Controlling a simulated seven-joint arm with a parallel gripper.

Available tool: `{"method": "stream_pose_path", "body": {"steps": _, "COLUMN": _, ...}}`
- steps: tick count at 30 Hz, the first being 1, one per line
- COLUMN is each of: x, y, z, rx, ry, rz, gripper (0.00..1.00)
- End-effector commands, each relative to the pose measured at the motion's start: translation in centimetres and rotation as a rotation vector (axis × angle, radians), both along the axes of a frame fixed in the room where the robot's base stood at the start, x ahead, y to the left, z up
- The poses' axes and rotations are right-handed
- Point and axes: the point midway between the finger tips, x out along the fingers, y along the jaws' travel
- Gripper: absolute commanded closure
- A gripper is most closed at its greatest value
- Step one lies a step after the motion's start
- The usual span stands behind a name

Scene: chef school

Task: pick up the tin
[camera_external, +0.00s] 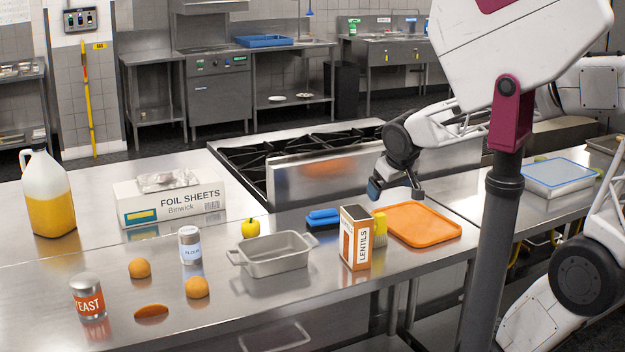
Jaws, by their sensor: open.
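Several things here could be called a tin. A grey metal baking tin with two handles (275,256) sits on the steel counter near the middle. A metal can with an orange YEAST label (89,297) stands upright at the front left. A small metal canister with a pale label (190,246) stands upright between them. My gripper (396,192) is open and empty, above the counter behind the lentils box and the orange tray. It is to the right of all three and apart from them.
A lentils box (355,238) and an orange tray (424,224) are right of the baking tin. A yellow pepper (250,228) and blue item (324,218) lie behind it. Orange round items (197,287), a jug (50,195) and a foil box (172,203) are left.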

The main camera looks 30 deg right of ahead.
Motion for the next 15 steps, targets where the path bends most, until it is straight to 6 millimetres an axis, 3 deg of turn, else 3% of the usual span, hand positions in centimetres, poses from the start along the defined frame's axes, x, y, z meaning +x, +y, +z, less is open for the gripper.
{"method": "stream_pose_path", "body": {"steps": 3, "x": 4.1, "y": 2.1, "z": 0.5, "rx": -0.021, "ry": -0.074, "rz": 0.059, "gripper": 0.00}}
{"method": "stream_pose_path", "body": {"steps": 8, "x": 9.2, "y": 5.7, "z": 1.4, "rx": -0.034, "ry": -0.181, "rz": 0.149, "gripper": 0.00}}
{"method": "stream_pose_path", "body": {"steps": 15, "x": 15.9, "y": 12.7, "z": 2.0, "rx": -0.017, "ry": -0.326, "rz": 0.308, "gripper": 0.00}}
